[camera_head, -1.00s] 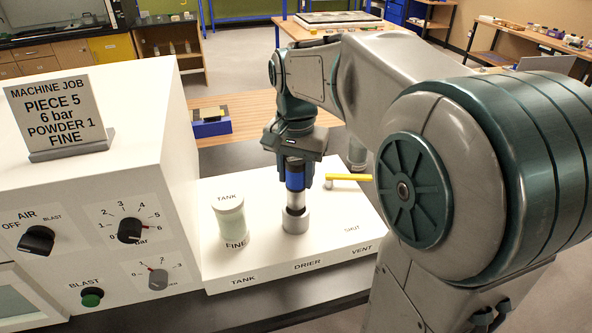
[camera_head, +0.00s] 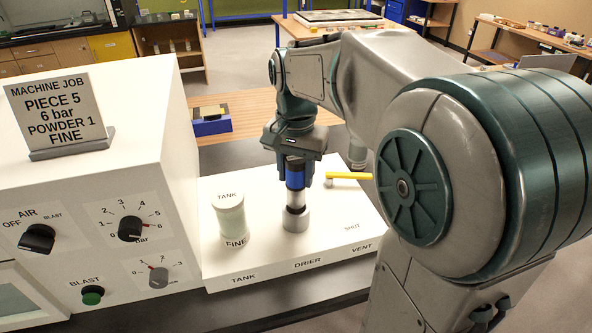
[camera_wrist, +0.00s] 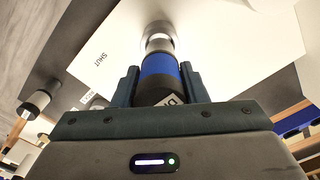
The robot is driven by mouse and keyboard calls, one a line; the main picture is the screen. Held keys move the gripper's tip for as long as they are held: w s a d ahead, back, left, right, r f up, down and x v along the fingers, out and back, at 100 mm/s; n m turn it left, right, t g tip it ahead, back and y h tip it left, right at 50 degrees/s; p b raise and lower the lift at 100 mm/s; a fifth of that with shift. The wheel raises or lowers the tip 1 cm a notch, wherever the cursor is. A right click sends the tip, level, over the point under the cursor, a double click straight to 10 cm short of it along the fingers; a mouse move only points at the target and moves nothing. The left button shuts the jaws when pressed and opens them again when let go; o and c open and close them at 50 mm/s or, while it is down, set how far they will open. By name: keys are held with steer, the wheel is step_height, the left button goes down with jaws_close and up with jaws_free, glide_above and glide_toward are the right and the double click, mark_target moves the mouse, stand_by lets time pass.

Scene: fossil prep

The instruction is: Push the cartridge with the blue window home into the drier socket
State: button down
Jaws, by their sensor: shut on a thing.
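The cartridge with the blue window (camera_head: 295,180) stands upright in my gripper (camera_head: 294,172). Its clear lower part points down at the grey drier socket (camera_head: 295,219), and its lower end appears to be at or in the socket's mouth. The exact depth cannot be told. In the wrist view the blue band of the cartridge (camera_wrist: 159,64) sits between my gripper's two fingers (camera_wrist: 158,82), which are shut on its dark top. The socket (camera_wrist: 157,32) shows beyond it.
The tank jar marked FINE (camera_head: 230,217) stands left of the socket on the white panel (camera_head: 335,240). A yellow vent lever (camera_head: 348,176) lies to the right. The white machine box (camera_head: 150,130) with its knobs rises at the left.

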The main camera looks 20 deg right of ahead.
mark_target(296, 192)
steer(key=shift+f+b, duration=2.05)
steer(key=shift+f, duration=0.8)
steer(key=c, duration=0.8)
jaws_free()
steer(key=shift+o, duration=0.2)
steer(key=shift+r, duration=0.1)
step_height(296, 192, up, 7)
steer(key=p, duration=0.6)
